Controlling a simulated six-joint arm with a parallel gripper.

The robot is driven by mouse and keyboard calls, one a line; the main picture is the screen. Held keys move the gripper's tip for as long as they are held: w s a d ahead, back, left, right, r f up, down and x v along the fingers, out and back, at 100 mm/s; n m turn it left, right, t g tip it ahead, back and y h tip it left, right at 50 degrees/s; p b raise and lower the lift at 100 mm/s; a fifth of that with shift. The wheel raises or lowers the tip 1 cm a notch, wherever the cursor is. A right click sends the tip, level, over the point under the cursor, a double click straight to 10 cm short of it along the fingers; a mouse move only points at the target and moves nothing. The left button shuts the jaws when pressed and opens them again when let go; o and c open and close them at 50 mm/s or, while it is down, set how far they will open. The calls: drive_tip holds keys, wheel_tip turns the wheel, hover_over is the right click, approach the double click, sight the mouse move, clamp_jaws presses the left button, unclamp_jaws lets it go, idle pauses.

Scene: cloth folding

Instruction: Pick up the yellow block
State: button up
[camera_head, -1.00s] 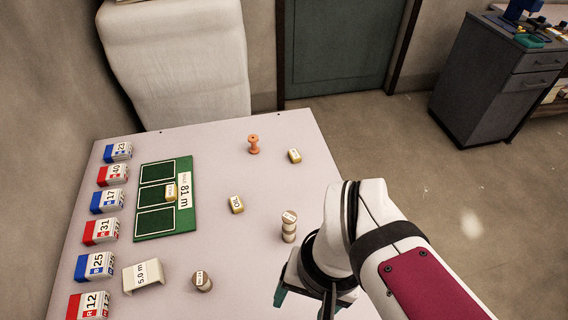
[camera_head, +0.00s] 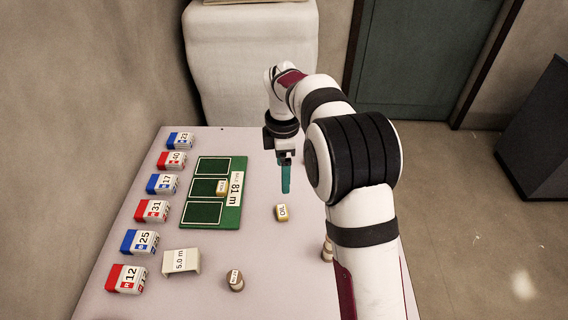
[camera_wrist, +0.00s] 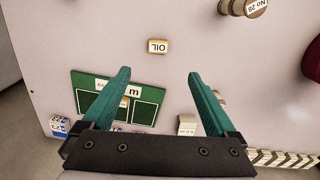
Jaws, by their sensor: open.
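A small yellow block with a white OIL label (camera_head: 282,213) lies on the table, right of the green board. In the wrist view the OIL block (camera_wrist: 158,47) shows ahead of the fingertips, between their lines. Another yellow block (camera_head: 222,187) lies on the board's middle square; in the wrist view my left-hand finger partly covers it. My gripper (camera_head: 286,190) hangs above the table, fingers pointing down, beyond the OIL block in the head view. In the wrist view its teal fingers (camera_wrist: 158,73) are wide apart with nothing between them. A third yellow block is not visible now in the head view.
The green board (camera_head: 232,213) lies left of my gripper. Several red and blue number blocks (camera_head: 152,211) line the left side. A white 5.0 m stand (camera_head: 181,262) and a wooden cylinder (camera_head: 236,281) stand nearer. Another wooden piece (camera_head: 327,250) is partly behind my arm.

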sight(282, 210)
wheel_tip(282, 210, down, 16)
drive_tip(key=shift+w+a+f, duration=0.1)
drive_tip(key=shift+w+a, duration=0.05)
drive_tip(key=c, duration=1.4)
